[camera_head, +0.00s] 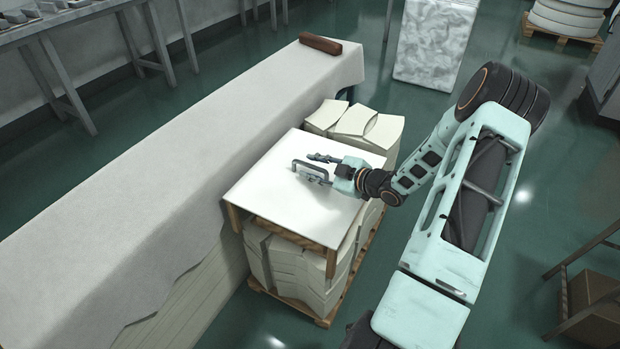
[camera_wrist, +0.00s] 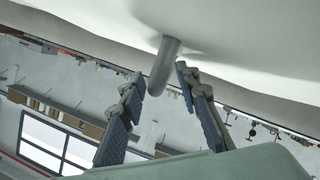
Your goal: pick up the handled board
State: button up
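My gripper (camera_head: 318,168) is over the middle of the board at the handle. In the wrist view its two dark fingers (camera_wrist: 158,80) are spread, one on each side of the handle, with small gaps visible.
A long cloth-covered table (camera_head: 150,210) runs along the left, close to the board's edge. A brown roll (camera_head: 320,45) lies on its far end. Pale curved blocks (camera_head: 355,123) stand behind the board, on a wooden pallet (camera_head: 325,318). A wrapped white block (camera_head: 432,45) stands farther back.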

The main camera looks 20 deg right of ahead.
grip_shut()
jog(key=shift+r, duration=0.15)
